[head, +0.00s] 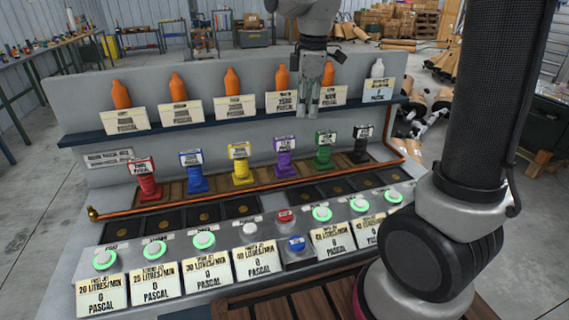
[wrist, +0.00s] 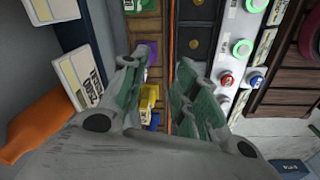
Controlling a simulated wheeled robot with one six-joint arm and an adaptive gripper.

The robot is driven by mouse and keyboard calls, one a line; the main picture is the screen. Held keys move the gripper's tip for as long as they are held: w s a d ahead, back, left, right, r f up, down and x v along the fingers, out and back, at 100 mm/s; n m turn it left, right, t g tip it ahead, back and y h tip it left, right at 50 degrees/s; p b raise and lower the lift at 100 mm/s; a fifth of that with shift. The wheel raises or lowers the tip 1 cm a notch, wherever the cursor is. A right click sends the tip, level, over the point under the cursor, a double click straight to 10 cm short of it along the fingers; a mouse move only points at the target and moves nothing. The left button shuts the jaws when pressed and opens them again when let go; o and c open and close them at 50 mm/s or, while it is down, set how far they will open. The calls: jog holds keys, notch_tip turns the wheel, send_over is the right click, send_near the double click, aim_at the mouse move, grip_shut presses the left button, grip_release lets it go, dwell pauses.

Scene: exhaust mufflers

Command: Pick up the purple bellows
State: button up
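The purple bellows (head: 285,164) stands upright in the middle of a row of coloured bellows on the bench, with a label plate on top. In the wrist view the purple bellows (wrist: 153,48) shows beyond the fingertips, partly hidden by the left finger. My gripper (head: 311,104) hangs fingers-down in front of the upper shelf, above the row and apart from the bellows. In the wrist view my gripper (wrist: 155,80) is open, with its green-padded fingers apart and nothing held between them.
Yellow (head: 240,166) and green (head: 323,153) bellows flank the purple one. Red (head: 147,182), blue (head: 193,176) and black (head: 360,147) ones stand farther along. Orange bottles (head: 232,80) and label cards line the shelf (head: 85,138). A copper pipe (head: 240,204) and lit buttons (head: 321,213) lie in front.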

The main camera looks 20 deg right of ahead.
aim_at(284, 137)
jog(key=w+a+f+n, duration=0.2)
jog(key=w, duration=0.1)
jog(key=w+a+f+n, duration=0.1)
jog(key=w, duration=0.1)
jog(key=shift+a+f+g, duration=0.3)
jog(key=shift+f+g, duration=0.1)
jog(key=shift+w+a+f+n, duration=0.15)
jog(key=shift+f+n, duration=0.15)
jog(key=f, duration=0.7)
jog(key=shift+a+f, duration=0.2)
jog(key=shift+f, duration=0.05)
jog(key=shift+c, duration=0.2)
grip_shut()
